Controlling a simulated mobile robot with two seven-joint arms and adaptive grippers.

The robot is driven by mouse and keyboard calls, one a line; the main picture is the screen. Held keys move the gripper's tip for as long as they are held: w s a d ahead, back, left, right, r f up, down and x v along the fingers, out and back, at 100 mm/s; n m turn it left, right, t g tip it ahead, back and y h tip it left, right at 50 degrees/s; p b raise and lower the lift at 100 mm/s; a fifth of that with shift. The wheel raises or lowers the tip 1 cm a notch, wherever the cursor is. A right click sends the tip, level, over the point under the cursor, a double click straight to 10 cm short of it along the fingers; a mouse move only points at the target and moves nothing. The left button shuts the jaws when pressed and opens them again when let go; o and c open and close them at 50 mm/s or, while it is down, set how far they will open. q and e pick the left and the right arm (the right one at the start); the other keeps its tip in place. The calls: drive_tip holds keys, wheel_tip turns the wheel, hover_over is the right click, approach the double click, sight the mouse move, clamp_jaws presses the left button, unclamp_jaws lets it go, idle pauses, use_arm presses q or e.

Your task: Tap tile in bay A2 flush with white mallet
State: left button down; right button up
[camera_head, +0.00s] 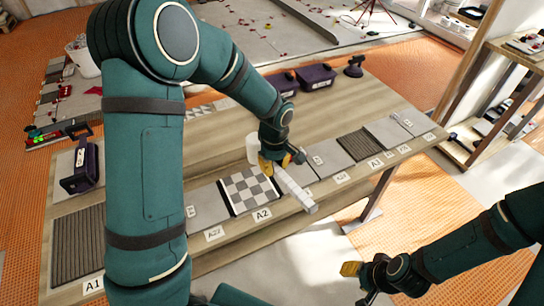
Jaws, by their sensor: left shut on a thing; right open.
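The white mallet (296,190) is held in my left gripper (279,164). Its long pale shaft slants down to the right past the gripper, above the bench and to the right of bay A2. A white rounded part shows just left of the fingers. The checkered tile (248,190) lies in the bay with label A2 (262,214), left of the mallet. I cannot tell how high the tile sits. My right gripper (356,272) is open and empty, low at the right, off the bench's front edge.
The wooden bench (215,145) carries more tiles, including a dark ribbed tile (358,145) and a ribbed one (78,245) by label A1. Purple bins (316,77) stand at the back. A purple-handled tool (82,168) stands at the left. A shelf unit (490,100) is at right.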

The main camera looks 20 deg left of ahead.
use_arm(q)
drive_tip(key=shift+w+a+f+n+b, duration=0.25)
drive_tip(key=shift+w+f+n+b, duration=0.4)
drive_tip(key=shift+f+n, duration=0.75)
drive_tip(key=shift+w+a+f+n+b, duration=0.35)
drive_tip(key=shift+f+n+b, duration=0.6)
drive_tip(key=shift+f, duration=0.8)
drive_tip(key=shift+w+a+f+n+b, duration=0.2)
drive_tip(key=shift+w+f+n+b, duration=0.45)
drive_tip(key=shift+f+n, duration=0.8)
wheel_tip(320, 180, up, 5)
drive_tip(key=p, duration=0.3)
drive_tip(key=shift+s+f, duration=0.1)
drive_tip(key=shift+f, duration=0.05)
drive_tip(key=shift+f, duration=0.1)
wheel_tip(320, 180, down, 6)
drive_tip(key=b, duration=0.4)
drive_tip(key=shift+r, duration=0.2)
wheel_tip(320, 180, up, 6)
drive_tip(key=p, duration=0.3)
drive_tip(key=shift+f, duration=0.25)
